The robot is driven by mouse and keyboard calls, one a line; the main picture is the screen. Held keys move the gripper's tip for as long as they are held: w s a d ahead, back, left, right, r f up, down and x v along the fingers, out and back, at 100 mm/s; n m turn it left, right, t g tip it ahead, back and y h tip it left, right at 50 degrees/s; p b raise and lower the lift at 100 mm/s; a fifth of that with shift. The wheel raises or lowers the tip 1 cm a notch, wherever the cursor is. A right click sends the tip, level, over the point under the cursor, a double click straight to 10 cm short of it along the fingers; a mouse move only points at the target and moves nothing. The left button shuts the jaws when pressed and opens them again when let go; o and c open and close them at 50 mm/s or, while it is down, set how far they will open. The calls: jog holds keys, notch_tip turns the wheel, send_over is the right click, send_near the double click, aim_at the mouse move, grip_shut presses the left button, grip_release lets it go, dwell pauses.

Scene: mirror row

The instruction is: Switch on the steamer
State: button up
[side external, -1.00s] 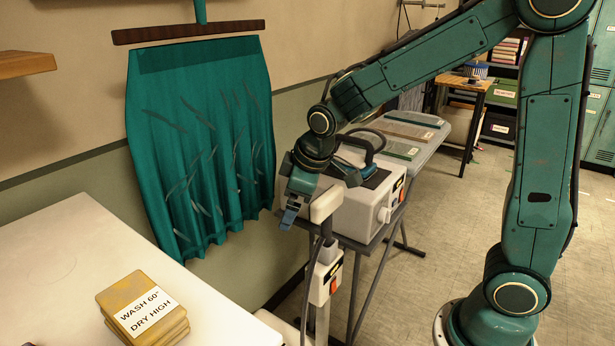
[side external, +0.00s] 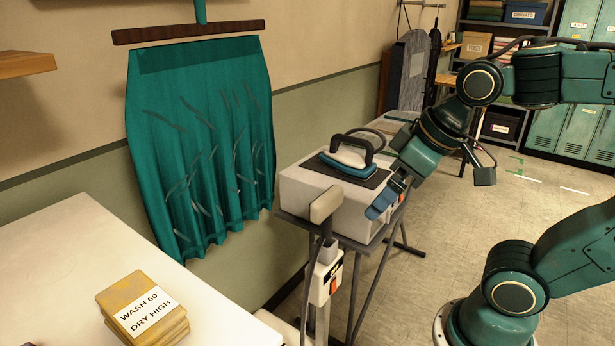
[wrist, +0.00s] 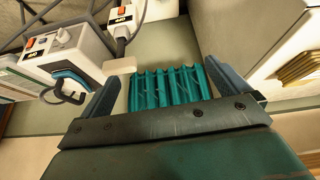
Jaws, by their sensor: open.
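The steamer stands on a pole at the front of the iron's table, with a pale head (side external: 326,204) on top. Its white control box (side external: 320,286) carries an orange-red switch (side external: 335,285). In the wrist view this steamer switch (wrist: 120,13) shows at the top, beyond my left finger. I cannot tell whether the switch is on. My gripper (side external: 382,207) is open and empty, angled down in front of the right part of the iron station, right of and above the steamer box, apart from it. In the wrist view my gripper (wrist: 163,72) has the teal garment (wrist: 170,88) between its fingers, in the distance.
The grey iron station (side external: 325,204), with a blue iron (side external: 347,165) on top, stands behind the steamer. It has a similar orange switch (wrist: 30,42). The teal garment hangs on the wall. A white table (side external: 60,260) with yellow cloths (side external: 143,305) is at left.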

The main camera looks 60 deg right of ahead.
jog(key=shift+s+m, duration=0.3)
jog(key=shift+s, duration=1.15)
